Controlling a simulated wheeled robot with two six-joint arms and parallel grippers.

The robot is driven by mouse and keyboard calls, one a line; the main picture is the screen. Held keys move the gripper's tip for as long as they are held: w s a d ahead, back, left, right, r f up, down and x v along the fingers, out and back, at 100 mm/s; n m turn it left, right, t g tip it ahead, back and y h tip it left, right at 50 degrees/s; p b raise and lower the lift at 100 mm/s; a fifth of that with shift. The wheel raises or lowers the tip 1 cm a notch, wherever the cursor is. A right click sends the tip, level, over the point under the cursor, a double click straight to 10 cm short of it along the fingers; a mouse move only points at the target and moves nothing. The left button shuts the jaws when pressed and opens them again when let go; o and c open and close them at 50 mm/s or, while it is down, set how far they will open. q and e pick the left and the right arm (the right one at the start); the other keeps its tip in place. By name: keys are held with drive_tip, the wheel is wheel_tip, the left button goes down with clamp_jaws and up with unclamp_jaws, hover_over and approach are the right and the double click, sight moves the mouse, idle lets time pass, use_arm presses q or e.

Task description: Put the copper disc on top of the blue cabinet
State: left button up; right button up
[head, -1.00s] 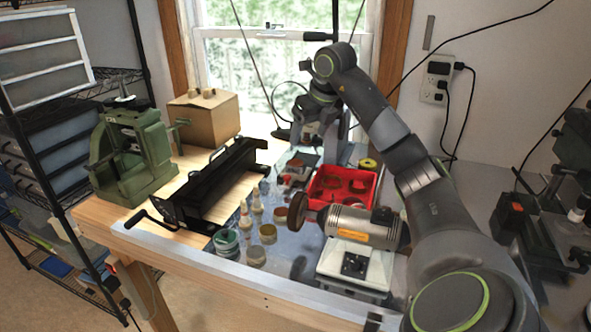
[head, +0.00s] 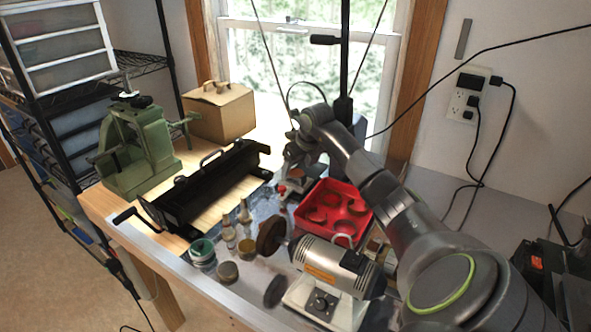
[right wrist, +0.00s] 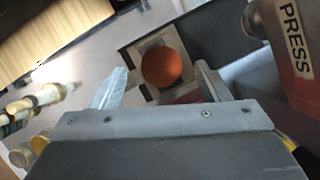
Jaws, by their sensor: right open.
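The copper disc (right wrist: 162,67) shows in the right wrist view as a round orange-brown piece on a pale, square-edged part. My right gripper (right wrist: 161,80) is open, with one finger on each side of the disc in that picture; I cannot tell the height gap, and no grip shows. In the head view my right gripper (head: 293,172) points down behind the bench grinder, left of the red tray. The disc cannot be made out there. I cannot surely pick out the blue cabinet; a rack with grey and bluish drawers (head: 65,45) stands at the left. My left gripper is not in view.
The bench grinder (head: 330,275) stands at the front, near the red tray (head: 334,206). A black bending tool (head: 205,190), a green press (head: 135,150) and a cardboard box (head: 219,112) fill the left part. Small jars (head: 203,252) stand near the front edge.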

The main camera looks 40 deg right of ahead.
sight(298, 174)
drive_tip(key=shift+w+d+f, duration=0.1)
drive_tip(key=shift+w+f, duration=0.05)
drive_tip(key=shift+f, duration=0.3)
drive_tip(key=c, duration=1.1)
wheel_tip(298, 174, up, 10)
drive_tip(key=shift+r+b, duration=0.1)
drive_tip(key=shift+b, duration=1.1)
drive_tip(key=shift+c, duration=0.2)
